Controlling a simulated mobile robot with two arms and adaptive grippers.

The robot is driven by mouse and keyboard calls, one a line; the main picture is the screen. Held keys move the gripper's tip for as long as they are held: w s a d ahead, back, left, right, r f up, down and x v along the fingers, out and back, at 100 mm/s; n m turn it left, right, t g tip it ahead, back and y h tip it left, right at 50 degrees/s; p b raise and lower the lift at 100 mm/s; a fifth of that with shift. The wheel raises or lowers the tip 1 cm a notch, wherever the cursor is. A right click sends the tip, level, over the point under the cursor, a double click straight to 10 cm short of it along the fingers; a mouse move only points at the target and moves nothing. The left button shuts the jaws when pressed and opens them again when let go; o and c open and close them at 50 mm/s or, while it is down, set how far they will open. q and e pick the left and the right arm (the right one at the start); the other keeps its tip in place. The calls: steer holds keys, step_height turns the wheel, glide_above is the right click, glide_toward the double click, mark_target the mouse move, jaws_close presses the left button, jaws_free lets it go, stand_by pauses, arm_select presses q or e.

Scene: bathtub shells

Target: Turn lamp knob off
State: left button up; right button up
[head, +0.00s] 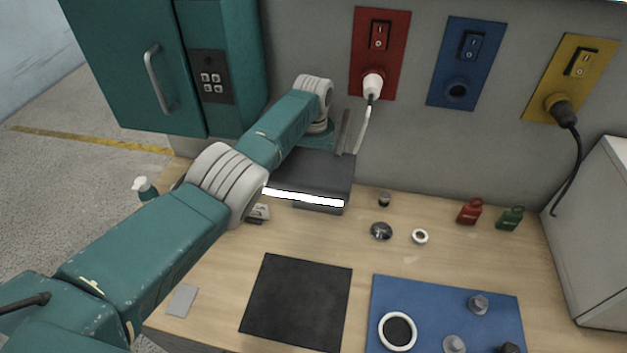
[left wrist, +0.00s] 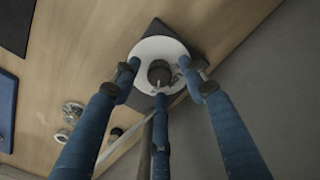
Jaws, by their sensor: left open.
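In the left wrist view a small dark round knob (left wrist: 160,73) with a light pointer mark sits at the middle of a white disc (left wrist: 150,47). My left gripper (left wrist: 160,82) is open, its three blue fingers spread around the knob, with nothing visibly held. I cannot tell if a finger touches the disc. In the head view my left arm reaches to the back of the table, and its wrist hides the knob and most of the gripper. A dark flat unit (head: 315,170) there has a glowing white strip along its front edge. My right gripper is not in view.
A metal pole (left wrist: 146,150) rises close to the fingers. A white plug (head: 372,84) with its cord sits in the red wall panel. Small round parts (head: 381,231), a black mat (head: 297,300) and a blue mat (head: 440,300) lie on the table. A teal cabinet (head: 130,60) stands left.

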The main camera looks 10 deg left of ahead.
arm_select(q)
steer(key=shift+s+f, duration=0.1)
steer(key=shift+f, duration=0.2)
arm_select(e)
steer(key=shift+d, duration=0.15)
arm_select(q)
jaws_close()
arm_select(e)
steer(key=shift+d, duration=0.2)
